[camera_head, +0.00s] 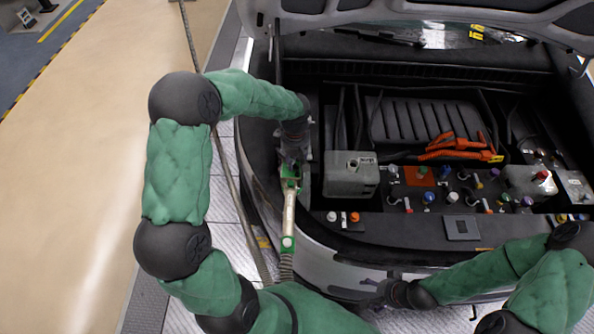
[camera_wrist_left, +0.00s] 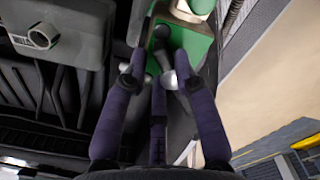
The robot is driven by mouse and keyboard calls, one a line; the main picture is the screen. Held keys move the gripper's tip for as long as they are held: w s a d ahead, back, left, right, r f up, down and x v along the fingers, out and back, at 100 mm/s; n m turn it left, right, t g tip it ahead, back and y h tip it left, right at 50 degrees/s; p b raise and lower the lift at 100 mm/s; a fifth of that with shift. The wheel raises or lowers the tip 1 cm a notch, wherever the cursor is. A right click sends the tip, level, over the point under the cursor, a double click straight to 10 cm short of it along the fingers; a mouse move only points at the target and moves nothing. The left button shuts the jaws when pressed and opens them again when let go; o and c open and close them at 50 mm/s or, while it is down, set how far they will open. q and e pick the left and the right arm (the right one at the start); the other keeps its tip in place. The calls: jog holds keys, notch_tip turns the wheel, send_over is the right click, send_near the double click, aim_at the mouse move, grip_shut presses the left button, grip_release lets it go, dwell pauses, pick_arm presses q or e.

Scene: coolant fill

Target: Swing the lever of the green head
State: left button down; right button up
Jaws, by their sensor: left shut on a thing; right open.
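The green head (camera_head: 290,180) tops a cream tube (camera_head: 288,215) that stands at the left front edge of the open car bay. In the left wrist view the green head (camera_wrist_left: 196,48) lies just beyond my fingers. My left gripper (camera_head: 295,155) is at the green head from above; in the wrist view its dark fingers (camera_wrist_left: 160,75) close around a dark and pale grey piece, apparently the lever (camera_wrist_left: 168,79). The fingers hide part of it, so its exact angle is unclear. My right gripper (camera_head: 382,294) is open and empty, low by the car's front edge.
A grey box (camera_head: 350,175) stands close right of the green head. Several coloured caps line the panel, with orange clamps (camera_head: 456,148) behind. A ribbed hose (camera_head: 286,267) runs below the tube. The floor (camera_head: 75,190) at left is clear.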

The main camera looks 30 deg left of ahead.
pick_arm(q)
jog(key=n+b, duration=0.1)
jog(key=f+n+b, duration=0.1)
jog(key=n+b, duration=0.1)
jog(key=shift+s+d, duration=0.15)
jog(key=shift+w+r+n+b, duration=0.15)
jog(key=shift+n+b, duration=0.75)
jog(key=shift+n, duration=1)
jog(key=shift+w, duration=0.1)
jog(key=c, duration=1.1)
grip_release()
jog(key=shift+r, duration=0.1)
jog(key=shift+w+r, duration=0.1)
jog(key=shift+r, duration=0.05)
jog(key=shift+a+r, duration=0.15)
jog(key=shift+a, duration=0.05)
